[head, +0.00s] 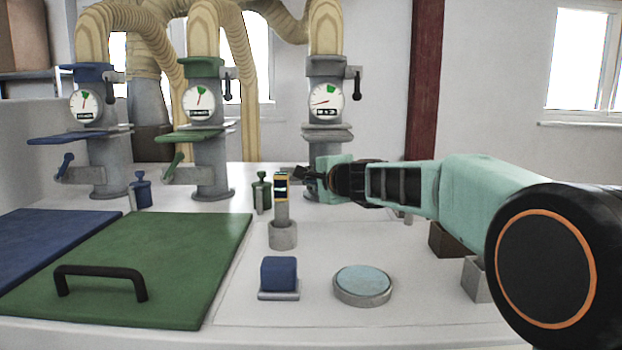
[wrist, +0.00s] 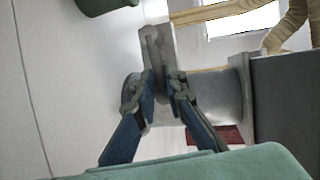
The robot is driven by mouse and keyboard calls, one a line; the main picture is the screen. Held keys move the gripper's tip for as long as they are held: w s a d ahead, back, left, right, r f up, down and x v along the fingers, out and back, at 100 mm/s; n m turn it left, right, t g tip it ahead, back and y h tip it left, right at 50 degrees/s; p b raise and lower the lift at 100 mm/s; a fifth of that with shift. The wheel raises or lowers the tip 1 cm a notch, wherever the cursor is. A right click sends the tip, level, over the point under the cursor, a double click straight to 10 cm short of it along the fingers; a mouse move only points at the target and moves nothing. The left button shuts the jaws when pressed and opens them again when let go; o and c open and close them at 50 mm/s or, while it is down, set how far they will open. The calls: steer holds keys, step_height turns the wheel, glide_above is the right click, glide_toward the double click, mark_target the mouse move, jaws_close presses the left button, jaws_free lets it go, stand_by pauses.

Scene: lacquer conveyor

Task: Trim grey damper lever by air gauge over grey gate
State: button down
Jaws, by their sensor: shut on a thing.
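The grey column (head: 325,70) at the back carries a round air gauge (head: 325,101). The gauge needle points left and slightly down, away from the green sector at the top. A grey gate (head: 327,134) sits below the gauge. My gripper (head: 300,172) is at the column below the gate. In the wrist view my gripper (wrist: 162,88) is shut on the grey damper lever (wrist: 152,45), whose end shows beyond the fingertips. In the head view my gripper and arm hide most of this lever.
Blue (head: 86,70) and green (head: 203,70) gauge columns stand to the left. A green panel (head: 185,255) with a black handle lies in front. A slim device (head: 282,205) in a grey holder, a blue block (head: 279,272) and a round pale-blue-topped disc (head: 362,283) stand on the table.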

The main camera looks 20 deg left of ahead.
steer(key=shift+w+d, duration=0.1)
steer(key=shift+d, duration=0.05)
steer(key=shift+r+p, duration=0.3)
steer(key=shift+p, duration=0.45)
steer(key=shift+r+n+h+p, duration=0.15)
steer(key=shift+n+h+p, duration=0.35)
steer(key=shift+p, duration=0.3)
steer(key=c, duration=2)
jaws_free()
steer(key=shift+w+d, duration=0.1)
steer(key=v, duration=1.2)
